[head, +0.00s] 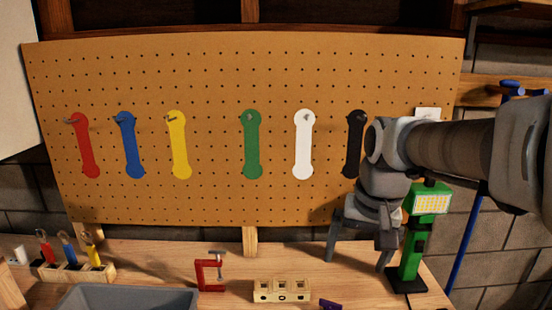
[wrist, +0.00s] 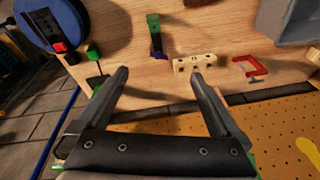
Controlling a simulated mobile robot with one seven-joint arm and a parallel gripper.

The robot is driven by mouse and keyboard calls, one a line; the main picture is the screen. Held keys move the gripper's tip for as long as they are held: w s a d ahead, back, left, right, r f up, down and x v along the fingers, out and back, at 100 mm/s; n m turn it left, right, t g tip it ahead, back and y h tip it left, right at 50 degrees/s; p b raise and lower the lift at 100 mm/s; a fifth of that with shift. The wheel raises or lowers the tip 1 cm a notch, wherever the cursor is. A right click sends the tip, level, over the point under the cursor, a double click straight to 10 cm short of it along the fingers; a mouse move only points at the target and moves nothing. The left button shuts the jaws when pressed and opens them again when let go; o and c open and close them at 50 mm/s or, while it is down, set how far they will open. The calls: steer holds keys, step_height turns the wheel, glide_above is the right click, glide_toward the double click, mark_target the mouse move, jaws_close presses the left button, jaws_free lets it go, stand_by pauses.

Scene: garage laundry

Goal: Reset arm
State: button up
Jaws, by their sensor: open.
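My gripper (head: 358,252) hangs above the right part of the wooden workbench, in front of the pegboard's lower right edge. Its two fingers are spread wide apart with nothing between them. In the wrist view, my gripper (wrist: 160,76) shows both dark fingers, with bare bench between the tips. My arm comes in from the right of the head view and bends downward at the wrist.
A green work light (head: 430,200) stands close right of my gripper. A wooden block with holes (head: 282,290), a red clamp (head: 210,273) and a grey bin (head: 125,298) are on the bench. Coloured tags hang on the pegboard (head: 220,80); the black tag (head: 355,145) is partly hidden by my arm.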

steer(key=s+f+n+t, duration=0.1)
steer(key=s+n+t, duration=0.1)
steer(key=s, duration=1.1)
steer(key=shift+s+f+n+t+h, duration=0.3)
steer(key=shift+f+n+t, duration=0.1)
steer(key=shift+t, duration=0.1)
